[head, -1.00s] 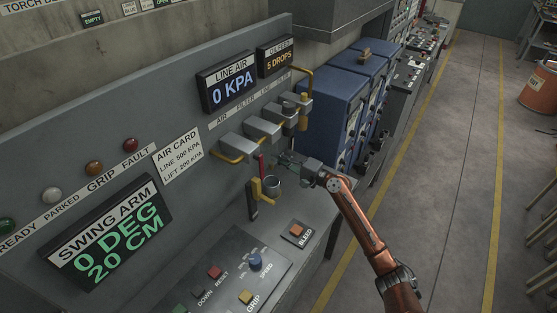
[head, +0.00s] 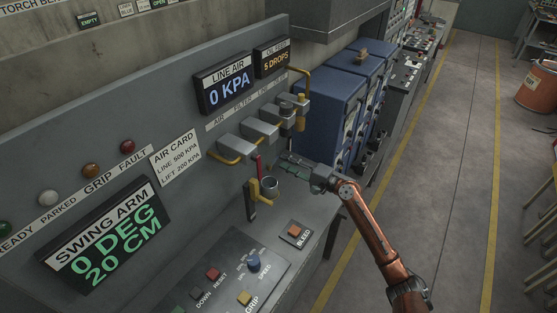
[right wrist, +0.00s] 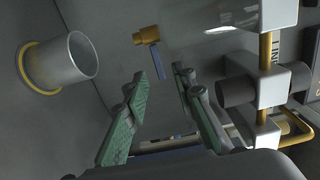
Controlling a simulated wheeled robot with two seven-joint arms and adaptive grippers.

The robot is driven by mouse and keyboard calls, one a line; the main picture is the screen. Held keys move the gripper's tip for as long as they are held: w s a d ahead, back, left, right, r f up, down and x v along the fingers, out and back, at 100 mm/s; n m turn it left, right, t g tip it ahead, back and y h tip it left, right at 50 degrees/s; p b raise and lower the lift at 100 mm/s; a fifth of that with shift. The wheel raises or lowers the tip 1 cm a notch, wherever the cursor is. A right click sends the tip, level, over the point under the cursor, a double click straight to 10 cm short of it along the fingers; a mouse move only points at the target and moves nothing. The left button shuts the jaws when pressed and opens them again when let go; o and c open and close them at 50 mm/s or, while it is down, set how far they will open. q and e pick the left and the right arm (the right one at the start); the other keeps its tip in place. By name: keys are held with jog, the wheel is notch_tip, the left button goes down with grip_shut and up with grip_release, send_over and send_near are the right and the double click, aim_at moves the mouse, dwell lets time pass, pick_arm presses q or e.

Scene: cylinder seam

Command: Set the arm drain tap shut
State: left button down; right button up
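In the right wrist view a small brass tap (right wrist: 146,37) with a blue lever (right wrist: 158,61) stands out from the panel, beyond my fingertips. No label on it is readable, so I cannot tell for sure that it is the arm drain tap. My left gripper is not in view.
Grey line units (head: 262,129) with yellow pipes are above my right gripper. The cup (right wrist: 75,63) is left in the wrist view. A bleed button (head: 296,232) and control panel (head: 228,270) are below. The line air display (head: 230,87) reads 0 kPa.

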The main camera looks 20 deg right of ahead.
jog(key=v, duration=0.7)
jog(key=shift+s+d, duration=0.1)
jog(key=shift+d, duration=0.05)
